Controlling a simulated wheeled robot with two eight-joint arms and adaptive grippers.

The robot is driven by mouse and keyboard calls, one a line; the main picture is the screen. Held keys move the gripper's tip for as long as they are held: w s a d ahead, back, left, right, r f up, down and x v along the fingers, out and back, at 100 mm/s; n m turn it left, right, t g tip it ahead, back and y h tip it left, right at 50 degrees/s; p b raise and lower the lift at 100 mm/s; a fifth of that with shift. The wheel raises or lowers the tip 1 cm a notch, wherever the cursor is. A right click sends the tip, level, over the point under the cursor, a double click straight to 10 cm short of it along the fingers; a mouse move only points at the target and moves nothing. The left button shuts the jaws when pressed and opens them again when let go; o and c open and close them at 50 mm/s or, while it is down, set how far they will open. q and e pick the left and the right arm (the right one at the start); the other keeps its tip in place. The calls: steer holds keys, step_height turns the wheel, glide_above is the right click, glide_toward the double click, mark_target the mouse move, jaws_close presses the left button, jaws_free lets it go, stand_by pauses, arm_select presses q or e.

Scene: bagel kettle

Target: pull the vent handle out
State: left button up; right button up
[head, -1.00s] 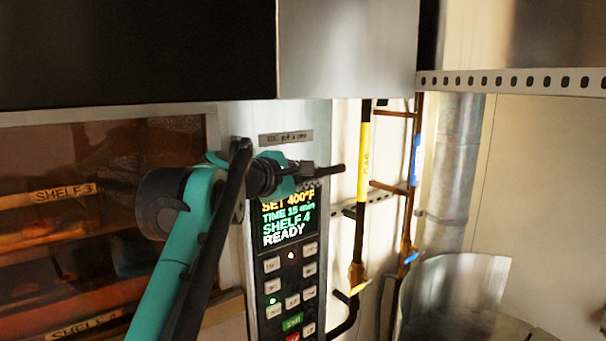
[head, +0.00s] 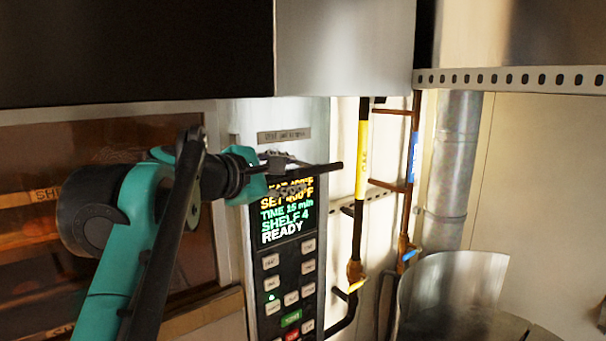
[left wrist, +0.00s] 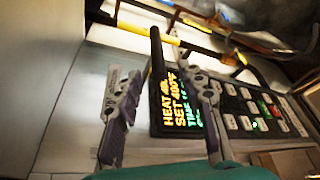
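A dark rod (head: 325,167) sticks out near the top of the oven's control panel, below a small label plate (head: 284,136); it appears to be the vent handle. In the left wrist view the dark rod (left wrist: 157,55) lies in the gap between my fingers, farther out, with no clear contact on either side. My left gripper (head: 278,163) is at the panel's upper edge, left of the rod's tip. In the left wrist view the left gripper (left wrist: 157,88) has its two fingers spread wide apart. The rod's base is partly hidden by the gripper. My right gripper is out of view.
The control panel (head: 290,260) has a lit display and several buttons close below the gripper. A yellow and black pole (head: 362,160) and a copper-coloured pole (head: 408,200) stand right of it. A metal hood (head: 345,50) overhangs above. A curved metal vessel (head: 450,285) is at lower right.

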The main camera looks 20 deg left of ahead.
arm_select(q)
steer(key=shift+v, duration=2.15)
steer(key=shift+f, duration=0.1)
steer(key=s+d+f+m+g+b, duration=0.15)
steer(key=d+f+m+b, duration=0.35)
steer(key=f, duration=0.9)
steer(key=s+d+f+m+g+b, duration=0.1)
steer(key=f+m+g+b, duration=0.35)
steer(key=f, duration=1.05)
steer(key=s+d+f+m+b, duration=0.25)
steer(key=f+b, duration=0.45)
steer(key=f, duration=0.7)
steer(key=s+f+m+y+b, duration=0.1)
steer(key=s+f+m+b, duration=0.2)
steer(key=f, duration=0.8)
steer(key=s+f+m+g+y+b, duration=0.1)
steer(key=s+f+m+b, duration=0.2)
steer(key=f, duration=0.9)
steer(key=s+f+m+g+y+b, duration=0.1)
steer(key=f+m+b, duration=0.3)
steer(key=f, duration=0.8)
steer(key=s+b, duration=0.1)
steer(key=b, duration=0.1)
steer(key=shift+s+d+b, duration=0.3)
steer(key=shift+s+b, duration=0.05)
steer(key=shift+s, duration=0.05)
